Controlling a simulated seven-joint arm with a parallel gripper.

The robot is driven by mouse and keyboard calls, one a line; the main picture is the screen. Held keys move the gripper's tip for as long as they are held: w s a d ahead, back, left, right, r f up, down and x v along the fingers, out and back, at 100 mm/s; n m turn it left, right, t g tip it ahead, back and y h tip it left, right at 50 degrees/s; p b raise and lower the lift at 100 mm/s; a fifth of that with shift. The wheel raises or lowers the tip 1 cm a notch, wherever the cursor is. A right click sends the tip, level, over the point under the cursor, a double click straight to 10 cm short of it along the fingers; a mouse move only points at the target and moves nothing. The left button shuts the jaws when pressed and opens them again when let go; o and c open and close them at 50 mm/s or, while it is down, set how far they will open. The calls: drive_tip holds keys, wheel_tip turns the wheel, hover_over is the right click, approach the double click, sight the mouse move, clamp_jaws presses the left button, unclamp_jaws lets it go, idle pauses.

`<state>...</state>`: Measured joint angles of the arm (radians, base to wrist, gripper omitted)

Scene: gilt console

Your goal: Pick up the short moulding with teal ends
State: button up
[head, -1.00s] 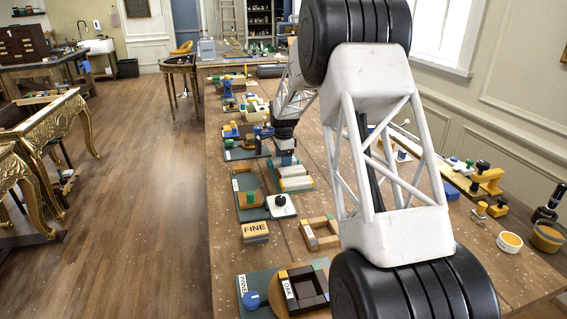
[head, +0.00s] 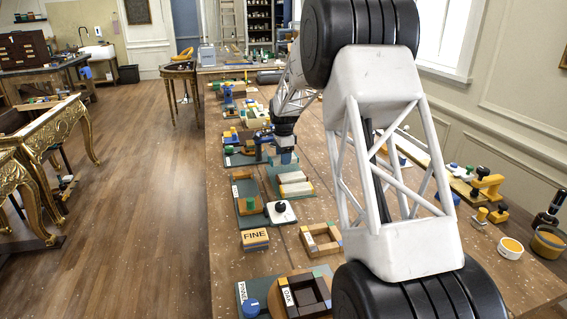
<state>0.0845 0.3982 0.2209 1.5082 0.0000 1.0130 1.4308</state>
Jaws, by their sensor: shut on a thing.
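My gripper (head: 285,150) is small in the head view, pointing down over the teal tray (head: 272,180) in the middle of the bench. It is shut on a small piece with teal showing at the jaws, which I take for the short moulding with teal ends (head: 287,159). The jaws and dark wrist hide much of it, and its far end cannot be made out. Pale cream mouldings (head: 296,188) lie on the tray just in front of and below the gripper. Whether the held piece touches them cannot be told.
A white pad with a black knob (head: 281,212), a FINE block (head: 255,239) and a wooden frame (head: 321,240) stand nearer on the bench (head: 228,262). Coloured blocks (head: 237,136) lie left of the gripper. My arm hides part of the bench's right side.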

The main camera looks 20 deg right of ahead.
sight(245, 188)
drive_tip(key=s, duration=0.5)
drive_tip(key=s+a+r, duration=0.1)
drive_tip(key=s, duration=1)
drive_tip(key=shift+a+r, duration=0.15)
drive_tip(key=shift+w+a, duration=0.1)
idle(0.3)
drive_tip(key=shift+w+a+r+n, duration=0.15)
drive_tip(key=shift+w+a+n, duration=0.15)
drive_tip(key=shift+a+n, duration=0.4)
drive_tip(key=w+a+r+n, duration=0.1)
drive_tip(key=w+a+n, duration=0.1)
drive_tip(key=a+n, duration=0.4)
drive_tip(key=w+a+r+n, duration=0.2)
drive_tip(key=w+a+n, duration=0.1)
drive_tip(key=a+n, duration=0.4)
drive_tip(key=shift+w+a+r+n, duration=0.2)
drive_tip(key=shift+r+n, duration=0.1)
drive_tip(key=shift+n, duration=1.2)
drive_tip(key=shift+f, duration=0.2)
drive_tip(key=shift+f, duration=3.55)
